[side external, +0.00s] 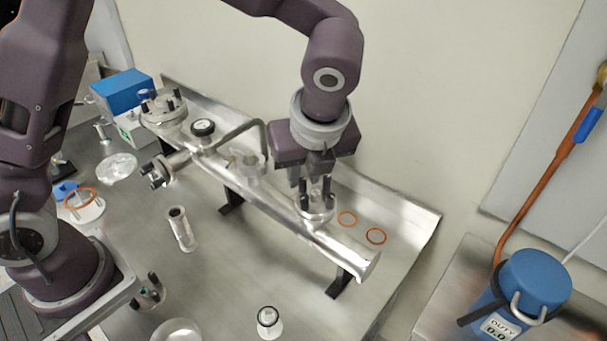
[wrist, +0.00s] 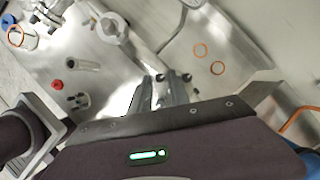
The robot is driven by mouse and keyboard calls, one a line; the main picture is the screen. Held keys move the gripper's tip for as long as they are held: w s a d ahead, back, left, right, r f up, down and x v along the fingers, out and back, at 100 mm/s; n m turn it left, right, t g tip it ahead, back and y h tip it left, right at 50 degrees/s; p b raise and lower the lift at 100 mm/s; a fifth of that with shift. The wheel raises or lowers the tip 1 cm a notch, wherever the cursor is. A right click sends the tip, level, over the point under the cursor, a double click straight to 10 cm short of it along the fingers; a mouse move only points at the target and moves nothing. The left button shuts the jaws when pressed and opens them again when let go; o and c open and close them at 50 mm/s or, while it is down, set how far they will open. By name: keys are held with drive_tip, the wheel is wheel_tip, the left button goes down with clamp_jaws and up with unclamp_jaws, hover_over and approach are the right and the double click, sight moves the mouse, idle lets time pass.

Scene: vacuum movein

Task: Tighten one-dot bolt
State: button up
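A silvery flange (side external: 318,212) with several upright dark-tipped bolts sits on the near right part of the metal pipe (side external: 280,196). My gripper (side external: 316,182) points down right above this flange, with its fingertips among or just beside the bolts. In the wrist view, the two fingers (wrist: 160,98) reach toward the bolts, and dark bolt heads (wrist: 187,78) show just past them. The dot marks are too small to read, so I cannot tell which bolt is the one-dot bolt. I cannot tell whether the fingers touch or grip a bolt.
Another bolted flange (side external: 165,108) stands at the pipe's far left end, and a side port with bolts (side external: 158,172) faces left. A gauge (side external: 203,128) and a bent tube (side external: 245,128) rise from the pipe. Orange rings (side external: 376,236) lie right of the flange. A blue canister (side external: 535,284) stands lower right.

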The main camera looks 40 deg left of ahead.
drive_tip(key=v, duration=0.5)
drive_tip(key=shift+d+r, duration=0.15)
drive_tip(key=shift+r, duration=0.25)
drive_tip(key=w+n+g, duration=0.1)
drive_tip(key=n, duration=0.3)
drive_tip(key=w+n+g, duration=0.1)
drive_tip(key=n+g, duration=0.1)
drive_tip(key=n, duration=0.2)
drive_tip(key=w+n+g, duration=0.1)
drive_tip(key=n, duration=0.3)
drive_tip(key=shift+w+f+g, duration=0.1)
drive_tip(key=shift+f+g, duration=0.2)
drive_tip(key=shift+f, duration=0.05)
drive_tip(key=x, duration=0.6)
drive_tip(key=shift+f, duration=0.3)
clamp_jaws()
